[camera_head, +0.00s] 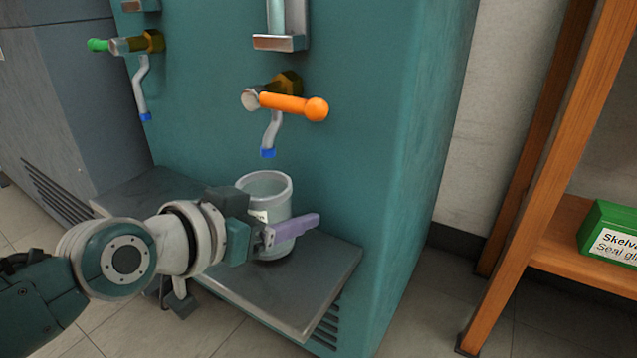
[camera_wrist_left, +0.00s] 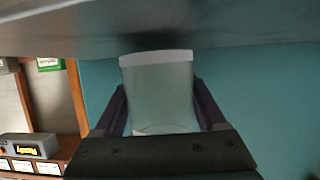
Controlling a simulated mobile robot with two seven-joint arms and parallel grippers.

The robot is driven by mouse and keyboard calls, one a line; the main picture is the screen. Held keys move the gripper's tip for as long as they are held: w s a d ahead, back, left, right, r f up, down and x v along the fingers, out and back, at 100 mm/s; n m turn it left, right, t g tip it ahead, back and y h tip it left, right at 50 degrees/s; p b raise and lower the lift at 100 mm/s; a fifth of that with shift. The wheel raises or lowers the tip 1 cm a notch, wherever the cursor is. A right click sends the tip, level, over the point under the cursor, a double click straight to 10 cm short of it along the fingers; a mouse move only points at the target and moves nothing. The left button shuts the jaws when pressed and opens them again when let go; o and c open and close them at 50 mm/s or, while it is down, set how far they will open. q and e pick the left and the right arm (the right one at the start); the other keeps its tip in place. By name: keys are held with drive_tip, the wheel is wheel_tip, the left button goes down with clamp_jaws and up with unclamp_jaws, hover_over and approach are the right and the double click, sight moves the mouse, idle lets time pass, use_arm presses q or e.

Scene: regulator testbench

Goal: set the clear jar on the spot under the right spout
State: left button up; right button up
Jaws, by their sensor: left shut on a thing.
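The clear jar (camera_head: 267,187) stands upright on or just above the grey shelf of the teal machine, below the right spout (camera_head: 270,135) with its blue tip. I cannot tell whether its base touches the shelf. My left gripper (camera_head: 285,230) is shut around the jar's side, with a purple finger showing across its front. In the left wrist view the jar (camera_wrist_left: 158,95) sits between the two dark purple fingers (camera_wrist_left: 160,105). The spot under the spout is hidden by the jar and gripper. My right gripper is not in view.
The right spout has an orange handle (camera_head: 295,105); the left spout (camera_head: 141,90) has a green one. The grey shelf (camera_head: 300,290) is bare in front. A wooden rack (camera_head: 530,170) with a green box (camera_head: 610,232) stands at the right.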

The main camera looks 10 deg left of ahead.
use_arm(q)
drive_tip(key=shift+w+f+b, duration=0.1)
drive_tip(key=shift+f+b, duration=0.3)
idle(0.8)
drive_tip(key=o, duration=1.4)
drive_tip(key=shift+c, duration=0.2)
